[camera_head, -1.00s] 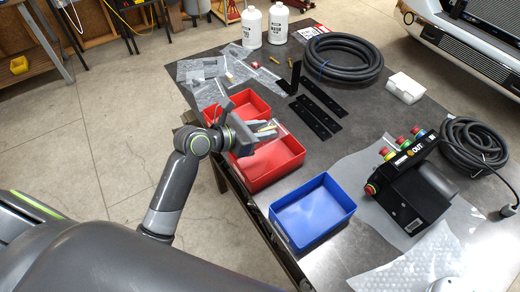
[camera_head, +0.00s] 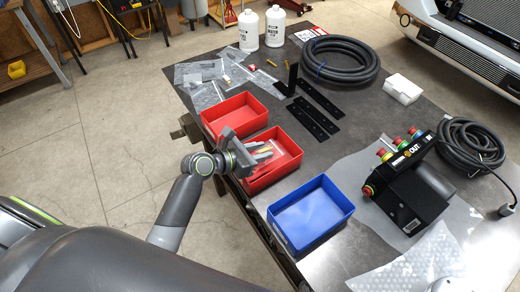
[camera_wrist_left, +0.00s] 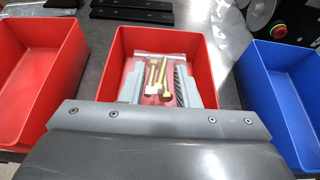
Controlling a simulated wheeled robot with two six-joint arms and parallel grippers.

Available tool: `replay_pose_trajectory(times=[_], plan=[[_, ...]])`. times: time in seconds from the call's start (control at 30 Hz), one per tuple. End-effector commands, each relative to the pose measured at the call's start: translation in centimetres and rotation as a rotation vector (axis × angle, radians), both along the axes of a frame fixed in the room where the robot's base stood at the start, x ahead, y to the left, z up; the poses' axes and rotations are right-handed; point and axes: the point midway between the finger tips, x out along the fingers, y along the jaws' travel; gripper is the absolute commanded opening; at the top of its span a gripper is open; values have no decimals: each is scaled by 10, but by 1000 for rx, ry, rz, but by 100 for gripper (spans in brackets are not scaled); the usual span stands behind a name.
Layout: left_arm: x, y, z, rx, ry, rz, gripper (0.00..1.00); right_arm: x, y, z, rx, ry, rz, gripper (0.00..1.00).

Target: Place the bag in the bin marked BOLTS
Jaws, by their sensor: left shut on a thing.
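My left gripper (camera_head: 262,153) is shut on a clear bag (camera_head: 279,158) at the nearer red bin (camera_head: 296,166). In the left wrist view the gripper (camera_wrist_left: 160,88) has a finger on each side of the bag (camera_wrist_left: 157,62), which holds brass-coloured bolts. The bag is over or inside the middle red bin (camera_wrist_left: 122,42); I cannot tell whether it touches the floor of the bin. A second red bin (camera_head: 222,101) and a blue bin (camera_head: 346,204) stand on either side. No bin marking is readable. My right gripper is out of view.
The dark table (camera_head: 375,120) also holds clear bags (camera_head: 205,95), white bottles (camera_head: 275,27), black brackets (camera_head: 315,117), a coiled hose (camera_head: 341,60) and a black button box (camera_head: 405,185). Bubble wrap (camera_head: 420,262) lies at the near right.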

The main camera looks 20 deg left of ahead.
Motion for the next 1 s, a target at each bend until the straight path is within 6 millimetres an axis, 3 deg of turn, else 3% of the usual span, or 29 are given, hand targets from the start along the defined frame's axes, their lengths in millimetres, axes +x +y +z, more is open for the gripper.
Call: replay_pose_trajectory(times=[0.33,0.37,0.5,0.8,1.0], plan=[[-1,0,-12,0,9,0,5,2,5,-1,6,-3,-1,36],[-2,0,-12,1,10,0,31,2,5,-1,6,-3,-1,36],[-3,1,-14,2,15,0,50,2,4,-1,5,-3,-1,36],[-3,1,-15,3,16,-1,50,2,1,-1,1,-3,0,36],[-7,5,-1,6,14,1,50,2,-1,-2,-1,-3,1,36]])
